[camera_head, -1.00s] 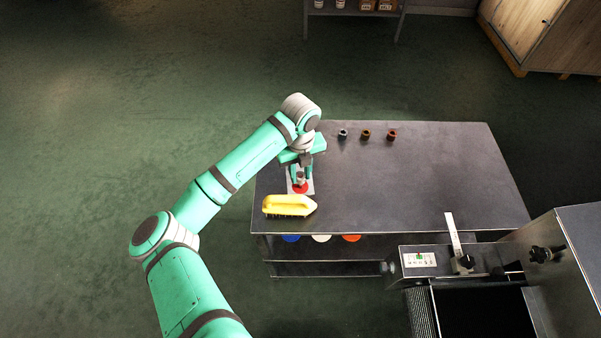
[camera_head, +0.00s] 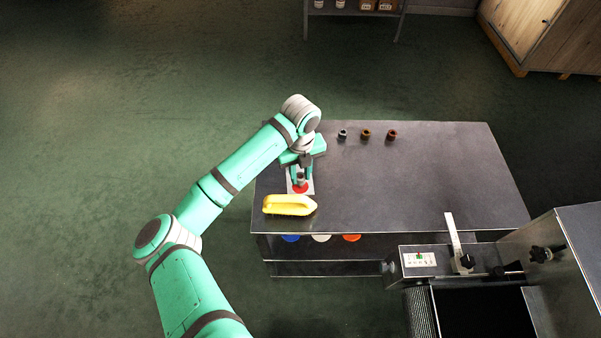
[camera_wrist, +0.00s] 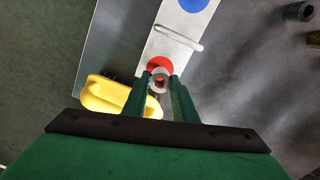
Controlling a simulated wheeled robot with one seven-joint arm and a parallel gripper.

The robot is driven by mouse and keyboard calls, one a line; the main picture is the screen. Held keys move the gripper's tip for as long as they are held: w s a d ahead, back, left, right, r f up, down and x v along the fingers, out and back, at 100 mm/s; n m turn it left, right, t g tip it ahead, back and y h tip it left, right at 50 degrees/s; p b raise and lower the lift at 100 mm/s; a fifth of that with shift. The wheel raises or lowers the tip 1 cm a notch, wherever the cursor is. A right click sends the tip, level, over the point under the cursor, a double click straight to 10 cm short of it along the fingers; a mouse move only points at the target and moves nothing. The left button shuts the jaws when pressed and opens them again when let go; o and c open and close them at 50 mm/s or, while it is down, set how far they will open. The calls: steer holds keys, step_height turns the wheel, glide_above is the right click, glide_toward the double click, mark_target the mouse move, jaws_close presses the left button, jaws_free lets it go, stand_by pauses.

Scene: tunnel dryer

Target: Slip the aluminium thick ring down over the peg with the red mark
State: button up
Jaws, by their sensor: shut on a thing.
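My gripper (camera_wrist: 160,98) is shut on the aluminium thick ring (camera_wrist: 159,74), a small grey ring between the fingertips. In the wrist view the ring is over the red mark (camera_wrist: 154,63) on a pale plate (camera_wrist: 158,45), and red shows through its hole. The peg at the red mark is hidden or too small to make out, so I cannot tell whether the ring is around it. In the head view the ring (camera_head: 300,177) is just above the red mark (camera_head: 300,188), under my gripper (camera_head: 301,172).
A yellow brush (camera_head: 290,205) lies close beside the plate at the table's front left. Three small dark and brown rings, one of them brown (camera_head: 366,134), stand at the back. A blue mark (camera_wrist: 194,4) is farther along the plate. The table's middle (camera_head: 420,175) is clear.

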mark_target(300, 180)
steer(key=shift+f, duration=1.6)
steer(key=o, duration=1.1)
step_height(300, 180, up, 11)
steer(key=shift+f, duration=0.1)
